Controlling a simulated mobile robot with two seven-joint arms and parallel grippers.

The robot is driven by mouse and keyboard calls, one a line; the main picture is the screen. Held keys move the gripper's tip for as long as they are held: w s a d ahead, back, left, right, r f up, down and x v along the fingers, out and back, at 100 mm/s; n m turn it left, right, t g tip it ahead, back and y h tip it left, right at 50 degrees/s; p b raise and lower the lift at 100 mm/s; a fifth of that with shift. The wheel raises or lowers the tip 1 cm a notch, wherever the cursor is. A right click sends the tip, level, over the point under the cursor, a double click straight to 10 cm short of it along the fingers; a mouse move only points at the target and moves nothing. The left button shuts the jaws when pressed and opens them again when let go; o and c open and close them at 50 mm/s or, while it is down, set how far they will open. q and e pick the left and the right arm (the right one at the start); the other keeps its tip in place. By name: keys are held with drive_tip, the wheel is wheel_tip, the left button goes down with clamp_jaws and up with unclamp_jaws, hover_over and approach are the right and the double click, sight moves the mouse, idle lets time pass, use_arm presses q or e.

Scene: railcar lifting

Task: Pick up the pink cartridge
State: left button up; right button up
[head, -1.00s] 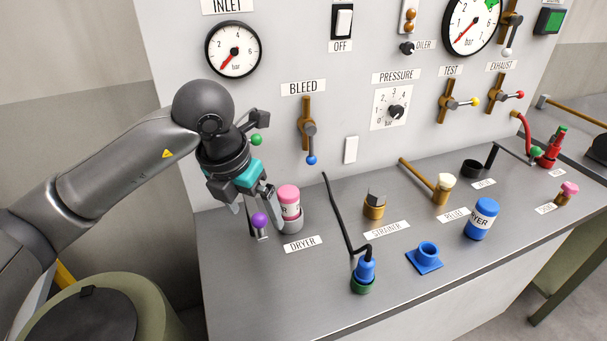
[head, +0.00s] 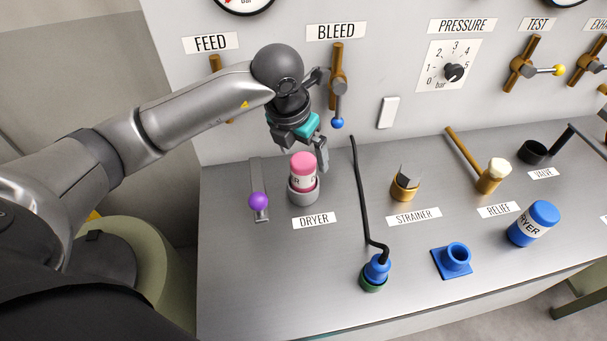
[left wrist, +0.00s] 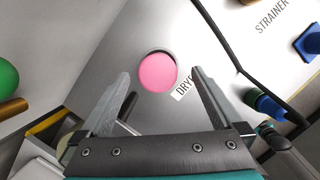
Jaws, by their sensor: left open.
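The pink cartridge (head: 303,168) has a pink cap and a white label band. It stands upright in a grey round socket (head: 303,192) behind the DRYER label. In the left wrist view its round pink top (left wrist: 158,72) lies ahead, between and beyond the fingertips. My left gripper (head: 312,160) is open and empty, just above and behind the cartridge. Its two fingers also show in the left wrist view (left wrist: 160,85), spread to either side. Whether a finger touches the cartridge cannot be told.
A lever with a purple ball (head: 258,201) stands close left of the socket. A black bent rod (head: 360,205) rises to the right, by a blue-and-green fitting (head: 374,273). A blue cartridge (head: 533,223) stands further right. The BLEED lever (head: 337,90) hangs on the panel behind.

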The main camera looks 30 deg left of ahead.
use_arm(q)
drive_tip(key=shift+a+x, duration=0.2)
drive_tip(key=shift+x, duration=3)
drive_tip(key=shift+r, duration=0.1)
clamp_jaws()
